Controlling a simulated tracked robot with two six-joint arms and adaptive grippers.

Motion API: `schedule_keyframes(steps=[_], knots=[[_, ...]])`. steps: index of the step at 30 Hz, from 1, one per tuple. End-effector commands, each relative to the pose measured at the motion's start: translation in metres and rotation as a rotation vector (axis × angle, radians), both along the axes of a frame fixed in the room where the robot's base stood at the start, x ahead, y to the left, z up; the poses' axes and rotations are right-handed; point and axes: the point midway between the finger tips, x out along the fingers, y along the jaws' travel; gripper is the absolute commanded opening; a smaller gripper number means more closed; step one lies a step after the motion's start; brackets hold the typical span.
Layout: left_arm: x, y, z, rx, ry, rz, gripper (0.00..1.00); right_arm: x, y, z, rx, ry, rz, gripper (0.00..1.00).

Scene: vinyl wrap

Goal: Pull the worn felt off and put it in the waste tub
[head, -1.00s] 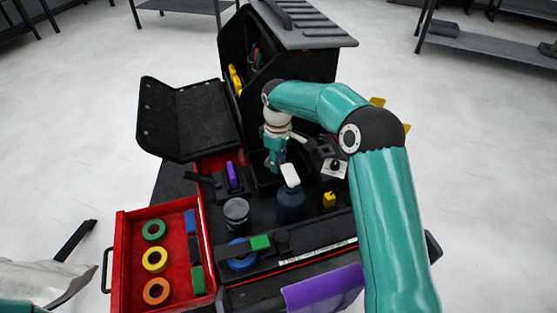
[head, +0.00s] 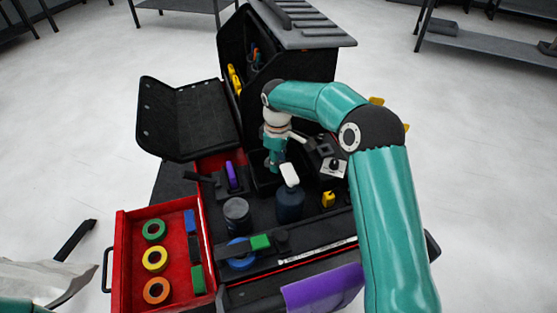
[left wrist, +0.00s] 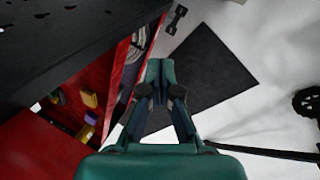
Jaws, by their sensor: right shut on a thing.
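My right gripper (head: 275,163) points down at the black tub (head: 262,185) near the middle of the tool cart, its fingertips at the tub's opening. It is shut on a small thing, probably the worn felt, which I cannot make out. A black squeegee-like tool with a green block (head: 260,242) lies over a blue tape roll at the cart's front. In the head view only a bit of the left arm shows at the bottom left.
A white-capped dark bottle (head: 290,203) and a grey jar (head: 237,215) stand close to the tub. A red drawer (head: 176,228) with tape rolls sticks out at left. A purple sheet (head: 322,290) hangs over the front edge. The floor around is mostly clear.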

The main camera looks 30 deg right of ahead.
Motion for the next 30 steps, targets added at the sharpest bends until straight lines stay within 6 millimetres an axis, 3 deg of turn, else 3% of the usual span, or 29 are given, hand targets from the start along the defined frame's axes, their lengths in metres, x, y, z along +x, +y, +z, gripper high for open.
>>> schedule_keyframes(steps=[30], knots=[[0.0, 0.0, -0.006, 0.0, 0.0, 0.0, 0.0, 0.0, 0.0, -0.012, 0.0, 0.0, 0.0, 0.15]])
